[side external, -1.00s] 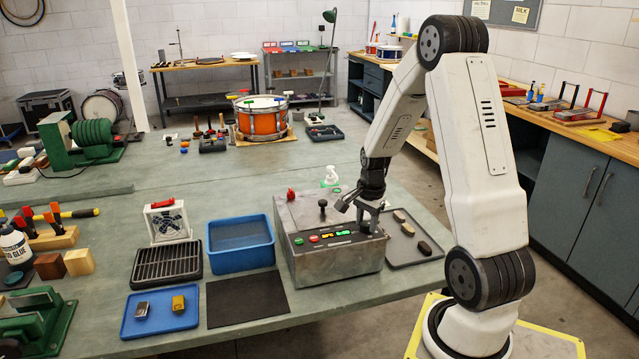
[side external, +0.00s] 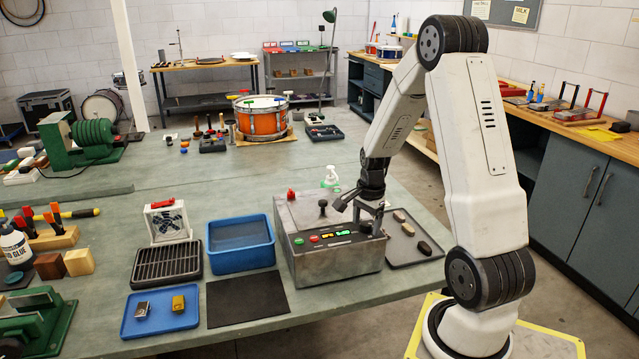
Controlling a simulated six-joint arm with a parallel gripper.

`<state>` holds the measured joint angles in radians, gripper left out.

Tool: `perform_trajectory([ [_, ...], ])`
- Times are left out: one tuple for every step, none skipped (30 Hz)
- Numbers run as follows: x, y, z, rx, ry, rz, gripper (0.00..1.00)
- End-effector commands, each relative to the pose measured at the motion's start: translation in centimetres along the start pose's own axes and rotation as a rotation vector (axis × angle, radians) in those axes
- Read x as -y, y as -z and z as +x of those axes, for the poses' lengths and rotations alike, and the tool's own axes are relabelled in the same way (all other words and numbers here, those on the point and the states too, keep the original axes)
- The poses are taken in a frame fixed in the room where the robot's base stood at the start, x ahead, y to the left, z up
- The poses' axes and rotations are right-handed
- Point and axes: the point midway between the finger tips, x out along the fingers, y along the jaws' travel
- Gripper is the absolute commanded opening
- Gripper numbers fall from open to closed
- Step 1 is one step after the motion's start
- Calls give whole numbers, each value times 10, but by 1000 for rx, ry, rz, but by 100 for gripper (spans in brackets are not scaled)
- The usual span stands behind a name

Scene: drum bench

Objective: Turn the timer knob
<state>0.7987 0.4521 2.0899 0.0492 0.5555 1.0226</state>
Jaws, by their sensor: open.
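The grey metal control box (side external: 334,267) stands on the bench near its front right edge. Its sloped panel carries a green button, a red button and small lit displays (side external: 335,234). A small dark round knob (side external: 366,227) sits at the panel's right end, apparently the timer knob; its pointer is too small to read. My gripper (side external: 361,211) is open, pointing down over the right end of the box, with its fingers close around or just above this knob. I cannot tell whether they touch it.
A black-topped lever (side external: 322,206) and a red knob (side external: 291,194) stand on the box top, left of my gripper. A blue bin (side external: 240,260) is to the left. A dark tray (side external: 431,251) with several oval pieces lies close on the right.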

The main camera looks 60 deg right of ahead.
Motion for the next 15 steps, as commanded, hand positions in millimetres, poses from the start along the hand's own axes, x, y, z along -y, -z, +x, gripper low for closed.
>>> perform_trajectory([
  [0,0,-1,-1,1,0,80],
  [0,0,-1,-1,1,0,80],
  [0,0,-2,-1,1,0,80],
  [0,0,-3,-1,2,0,80],
  [0,0,-4,-1,2,0,80],
  [0,0,-6,-1,2,0,80],
  [0,0,-8,-1,2,0,80],
  [1,1,-10,-1,2,0,80],
  [1,1,-13,-2,3,0,80],
  [1,1,-16,-2,3,0,80],
  [1,1,-19,-2,3,0,80],
  [1,1,-23,-2,3,0,80],
  [1,1,-26,-2,4,0,80],
  [1,1,-30,-2,4,0,80],
  [1,1,-34,-2,3,0,80],
])
